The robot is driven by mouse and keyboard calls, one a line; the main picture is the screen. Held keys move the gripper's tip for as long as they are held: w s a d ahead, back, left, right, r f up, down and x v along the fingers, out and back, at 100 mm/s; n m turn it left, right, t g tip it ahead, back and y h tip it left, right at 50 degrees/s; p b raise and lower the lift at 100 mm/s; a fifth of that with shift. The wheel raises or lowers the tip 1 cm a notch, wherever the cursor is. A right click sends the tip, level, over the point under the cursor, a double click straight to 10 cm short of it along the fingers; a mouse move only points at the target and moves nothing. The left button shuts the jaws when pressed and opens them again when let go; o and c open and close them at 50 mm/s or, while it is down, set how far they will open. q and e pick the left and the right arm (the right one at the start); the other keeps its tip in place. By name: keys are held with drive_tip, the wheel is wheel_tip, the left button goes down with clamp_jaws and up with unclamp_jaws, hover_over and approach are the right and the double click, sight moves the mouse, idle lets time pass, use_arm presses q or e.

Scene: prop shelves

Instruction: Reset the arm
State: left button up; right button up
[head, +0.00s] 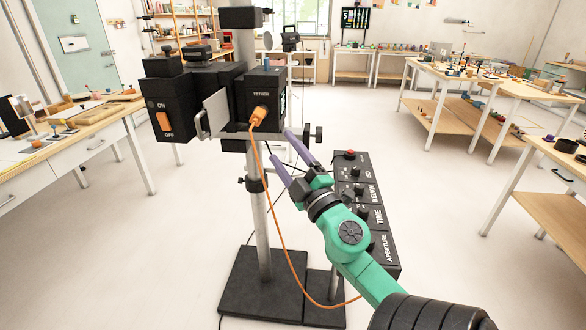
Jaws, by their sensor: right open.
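My right arm comes in from the lower right, green with a black joint. My right gripper (281,145) has two purple fingers spread apart, with nothing visible between them. Its fingers point up and left, in front of the stand, just below the black camera rig (225,95). In the picture the fingertips overlap the rig's lower right edge; I cannot tell whether they touch it. My left gripper is not in view.
An ON/OFF switch (164,122) is on the left. Tables (95,120) line both sides; open floor lies between.

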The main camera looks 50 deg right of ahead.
use_arm(q)
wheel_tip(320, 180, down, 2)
drive_tip(key=shift+b, duration=0.5)
use_arm(e)
drive_tip(key=v, duration=0.3)
drive_tip(key=shift+s+a+f, duration=0.1)
drive_tip(key=shift+s, duration=0.25)
